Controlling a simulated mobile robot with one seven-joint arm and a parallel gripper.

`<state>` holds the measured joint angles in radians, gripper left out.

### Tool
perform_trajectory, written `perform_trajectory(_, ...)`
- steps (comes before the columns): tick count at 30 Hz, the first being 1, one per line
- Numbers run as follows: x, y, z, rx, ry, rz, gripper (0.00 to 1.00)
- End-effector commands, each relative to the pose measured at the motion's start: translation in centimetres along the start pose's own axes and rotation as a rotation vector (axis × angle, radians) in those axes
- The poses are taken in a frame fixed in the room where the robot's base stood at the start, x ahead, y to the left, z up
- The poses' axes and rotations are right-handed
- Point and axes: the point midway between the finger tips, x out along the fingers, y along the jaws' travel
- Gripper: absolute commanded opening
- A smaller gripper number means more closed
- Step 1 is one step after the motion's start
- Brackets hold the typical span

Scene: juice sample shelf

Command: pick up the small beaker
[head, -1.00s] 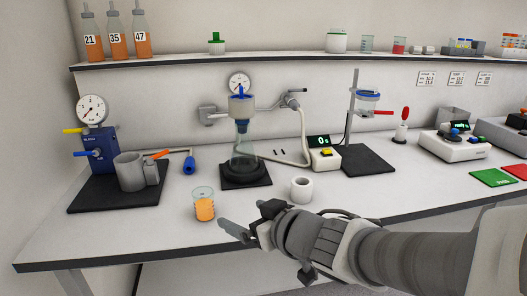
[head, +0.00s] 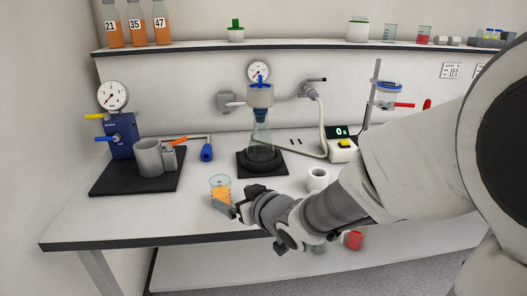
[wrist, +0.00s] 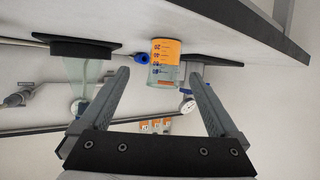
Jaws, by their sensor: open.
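The small beaker (head: 221,187) is clear glass with orange juice in it and stands upright near the front of the bench. My gripper (head: 232,210) is just to its front right in the head view, and one finger overlaps the beaker's lower part. In the wrist view, which is upside down, the beaker (wrist: 164,62) shows beyond and between the two spread fingertips (wrist: 160,73). The jaws are open with nothing between them that I can see gripped. Whether a finger touches the glass I cannot tell.
A flask on a black stand (head: 262,165) is behind the beaker to the right. A white roll (head: 318,179) is right of my gripper. The bench's front edge (head: 130,242) is close.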

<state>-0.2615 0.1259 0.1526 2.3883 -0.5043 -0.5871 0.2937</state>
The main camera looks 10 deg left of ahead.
Motion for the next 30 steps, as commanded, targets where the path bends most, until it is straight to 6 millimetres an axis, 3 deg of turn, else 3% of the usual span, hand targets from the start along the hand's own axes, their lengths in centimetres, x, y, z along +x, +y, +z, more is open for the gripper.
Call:
perform_trajectory(3, 1.6, 0.0, 0.1, 0.001, 0.0, -0.001, 0.96)
perform_trajectory(8, 2.4, -0.1, 0.0, -0.001, 0.001, -0.001, 0.96)
perform_trajectory(18, 6.9, -0.8, 0.3, 0.001, -0.001, 0.0, 0.96)
perform_trajectory(27, 7.3, -0.7, 0.1, 0.0, 0.0, 0.002, 0.96)
perform_trajectory(30, 7.3, -0.7, 0.1, 0.0, 0.0, 0.001, 0.8)
